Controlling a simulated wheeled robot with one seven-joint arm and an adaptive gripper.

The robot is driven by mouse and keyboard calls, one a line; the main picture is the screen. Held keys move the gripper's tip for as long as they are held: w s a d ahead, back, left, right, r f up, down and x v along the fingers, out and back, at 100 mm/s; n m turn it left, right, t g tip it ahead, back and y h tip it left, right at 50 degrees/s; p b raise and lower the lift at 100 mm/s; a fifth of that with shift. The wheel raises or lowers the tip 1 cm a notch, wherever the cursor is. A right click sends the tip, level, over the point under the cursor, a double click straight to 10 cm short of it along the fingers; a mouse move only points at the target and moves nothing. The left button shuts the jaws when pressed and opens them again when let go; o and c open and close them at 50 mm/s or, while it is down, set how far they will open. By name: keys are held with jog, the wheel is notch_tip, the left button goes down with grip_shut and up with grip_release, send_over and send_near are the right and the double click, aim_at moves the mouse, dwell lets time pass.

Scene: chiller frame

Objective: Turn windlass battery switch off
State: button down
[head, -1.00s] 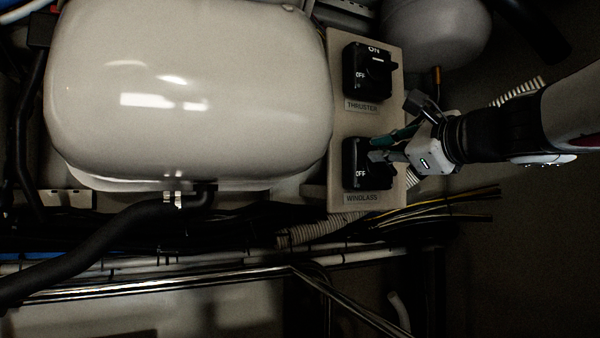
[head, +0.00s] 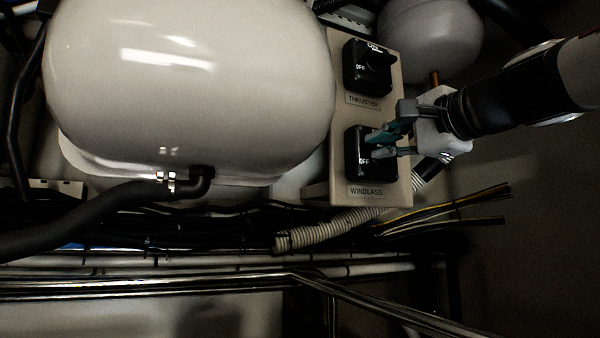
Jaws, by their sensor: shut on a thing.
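The windlass battery switch (head: 355,170) is a black block low on the beige panel, with an OFF mark on its left and a WINDLASS label (head: 367,191) below. My gripper (head: 380,146) comes in from the right, and its fingers are shut on the switch's knob at the upper right of the block. The fingers and the gripper body hide the knob, so its exact angle cannot be told. The thruster switch (head: 367,68), a similar black block with ON and OFF marks, sits above on the same panel (head: 338,130).
A large cream tank (head: 190,90) stands close to the panel's left. A rounded grey vessel (head: 430,40) is at the upper right. A ribbed hose (head: 330,232), loose wires (head: 450,212) and metal rails (head: 150,288) run below. The dark area at right is mostly clear.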

jog(key=shift+f+n, duration=0.15)
jog(key=shift+n, duration=0.15)
jog(key=c, duration=1.7)
grip_release()
jog(key=shift+o, duration=0.2)
jog(key=v, duration=1.2)
